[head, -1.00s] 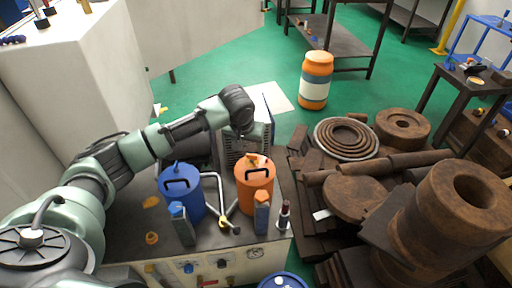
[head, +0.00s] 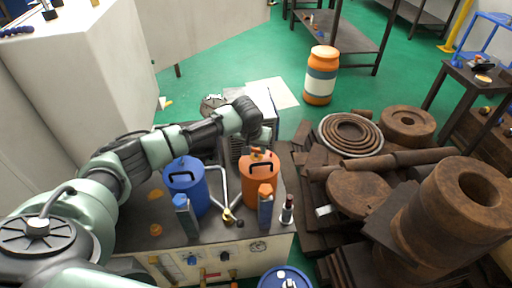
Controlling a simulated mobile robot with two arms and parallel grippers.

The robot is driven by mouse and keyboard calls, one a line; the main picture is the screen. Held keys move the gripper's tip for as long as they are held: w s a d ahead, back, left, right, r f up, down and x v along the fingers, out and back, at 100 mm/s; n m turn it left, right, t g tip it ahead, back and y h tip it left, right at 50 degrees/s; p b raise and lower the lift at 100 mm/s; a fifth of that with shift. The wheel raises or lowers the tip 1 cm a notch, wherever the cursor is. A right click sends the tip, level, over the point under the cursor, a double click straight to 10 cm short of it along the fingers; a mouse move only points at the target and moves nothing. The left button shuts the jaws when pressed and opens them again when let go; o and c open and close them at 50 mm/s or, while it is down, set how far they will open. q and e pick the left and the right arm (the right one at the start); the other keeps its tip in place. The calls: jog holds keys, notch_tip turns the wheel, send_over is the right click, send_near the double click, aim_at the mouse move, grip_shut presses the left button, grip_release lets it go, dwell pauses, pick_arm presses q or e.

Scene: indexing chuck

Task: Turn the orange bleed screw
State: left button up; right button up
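An orange canister (head: 261,190) with a black handle stands on the bench top. Small orange and dark parts (head: 257,152) show at the back of its lid; the orange one looks like the bleed screw, but it is too small to be sure. My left arm reaches in from the left, and its wrist bends down just behind the orange canister. My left gripper (head: 258,143) is at or just above the back of that lid. Its fingers are too small and partly hidden, so I cannot tell their opening or any contact. My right gripper is not in view.
A blue canister (head: 187,188) stands left of the orange one. An orange-capped bottle (head: 265,210), a blue-capped bottle (head: 185,217) and a dark marker-like item (head: 287,210) stand near the bench front. Rusty metal parts (head: 357,193) crowd the right.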

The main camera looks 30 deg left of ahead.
pick_arm(q)
grip_shut()
